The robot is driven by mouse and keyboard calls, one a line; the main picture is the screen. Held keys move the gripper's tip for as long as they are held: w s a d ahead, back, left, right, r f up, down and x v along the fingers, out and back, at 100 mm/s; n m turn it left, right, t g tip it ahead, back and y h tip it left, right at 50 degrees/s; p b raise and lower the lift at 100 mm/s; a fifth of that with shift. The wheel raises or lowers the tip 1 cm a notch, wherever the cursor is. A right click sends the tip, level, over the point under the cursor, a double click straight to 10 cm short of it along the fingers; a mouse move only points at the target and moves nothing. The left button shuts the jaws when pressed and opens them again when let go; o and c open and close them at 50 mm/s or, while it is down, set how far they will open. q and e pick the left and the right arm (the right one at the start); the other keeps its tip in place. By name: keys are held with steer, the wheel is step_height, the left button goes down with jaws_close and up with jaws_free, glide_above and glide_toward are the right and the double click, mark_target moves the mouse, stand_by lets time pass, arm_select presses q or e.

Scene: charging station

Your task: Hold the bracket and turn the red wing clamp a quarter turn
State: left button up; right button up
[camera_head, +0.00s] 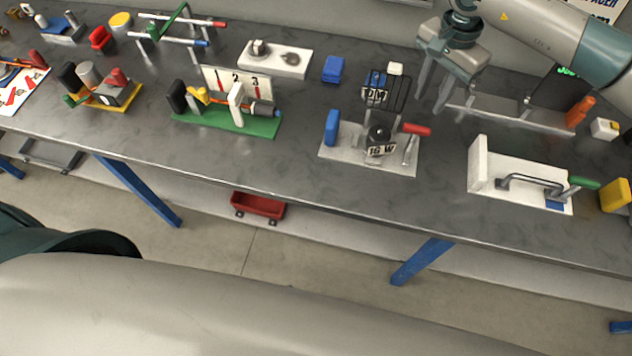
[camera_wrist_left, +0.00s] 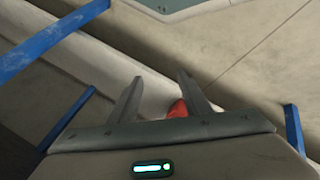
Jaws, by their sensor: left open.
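I cannot tell for sure which part is the red wing clamp. A red wing-like piece (camera_head: 118,77) sits on a grey block on a yellow base at the left of the bench. A red handle (camera_head: 416,129) sticks out of a stand on a grey plate (camera_head: 340,152) at mid-bench. No part is clearly the bracket. My right gripper (camera_head: 430,100) points down over the back right of the bench, its fingers apart and empty. My left gripper (camera_wrist_left: 160,76) is open and empty in the left wrist view, with floor and blue legs behind it; the head view does not show it.
A green-based fixture (camera_head: 225,121) stands left of the grey plate. A white fixture with a green-handled lever (camera_head: 583,183) is at the right, beside a yellow block (camera_head: 615,195). A red bin (camera_head: 259,205) sits below the bench. The bench's front strip (camera_head: 300,170) is clear.

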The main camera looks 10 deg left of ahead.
arm_select(q)
steer(key=w+d+r+n+t+h, duration=0.1)
steer(key=w+d+r+n+t, duration=0.3)
steer(key=r, duration=0.4)
steer(key=w+d+r+n+t+h, duration=0.1)
steer(key=w+d+r+n+t, duration=0.1)
steer(key=w+d+r+n, duration=0.35)
steer(key=w+r+n+t+y, duration=0.3)
steer(key=r+n+t, duration=0.2)
steer(key=r+n, duration=1.6)
steer(key=shift+m+y, duration=0.25)
steer(key=shift+y, duration=0.55)
steer(key=w+r, duration=0.2)
steer(key=w, duration=0.1)
steer(key=w+a+r, duration=0.1)
steer(key=w+r, duration=0.1)
steer(key=w+a+r, duration=0.1)
steer(key=w+r, duration=0.1)
steer(key=w, duration=0.1)
steer(key=shift+w+a+r, duration=0.15)
steer(key=shift+w+a, duration=0.1)
steer(key=shift+w, duration=0.2)
steer(key=shift+w, duration=0.1)
